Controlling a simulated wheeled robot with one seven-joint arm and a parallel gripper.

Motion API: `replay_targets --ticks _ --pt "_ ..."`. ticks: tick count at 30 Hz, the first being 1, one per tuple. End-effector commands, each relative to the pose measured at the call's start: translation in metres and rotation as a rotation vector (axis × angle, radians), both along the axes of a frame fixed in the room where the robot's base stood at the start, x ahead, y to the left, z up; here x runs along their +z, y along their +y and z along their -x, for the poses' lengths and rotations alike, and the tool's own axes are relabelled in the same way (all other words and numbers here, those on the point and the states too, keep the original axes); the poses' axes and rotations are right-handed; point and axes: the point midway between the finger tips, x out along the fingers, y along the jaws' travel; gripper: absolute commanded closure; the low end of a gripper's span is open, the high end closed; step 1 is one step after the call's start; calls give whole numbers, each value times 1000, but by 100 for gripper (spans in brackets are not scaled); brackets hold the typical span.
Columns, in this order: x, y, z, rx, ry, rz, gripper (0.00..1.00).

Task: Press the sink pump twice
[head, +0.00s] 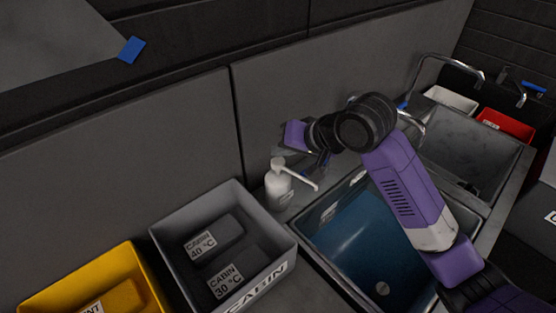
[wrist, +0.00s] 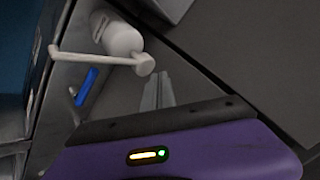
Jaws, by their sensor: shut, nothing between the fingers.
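The sink pump (head: 279,184) is a white bottle with a long thin spout, standing on the counter between the grey bin and the sink. Its spout points right, over the sink edge. In the wrist view the pump (wrist: 122,38) shows at the top, with its round head (wrist: 145,65) and its spout across the picture. My gripper (wrist: 157,92) is shut and empty, its fingertips just beside the pump head; I cannot tell whether they touch it. In the head view my gripper is just above and right of the pump, partly hidden by my wrist.
The sink basin (head: 355,240) with a blue panel inside lies right of the pump. A grey bin (head: 170,232) marked CABIN holds dark blocks; a yellow bin (head: 65,285) stands further left. A grey wall panel (head: 130,150) rises behind. A red tray (head: 505,124) and faucets (head: 450,60) are at far right.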

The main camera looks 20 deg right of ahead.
Motion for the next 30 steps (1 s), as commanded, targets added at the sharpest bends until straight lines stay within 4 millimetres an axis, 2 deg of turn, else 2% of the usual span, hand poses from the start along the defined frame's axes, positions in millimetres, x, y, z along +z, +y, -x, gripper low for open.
replay_targets --ticks 30 --pt "-8 0 0 0 0 0 100"
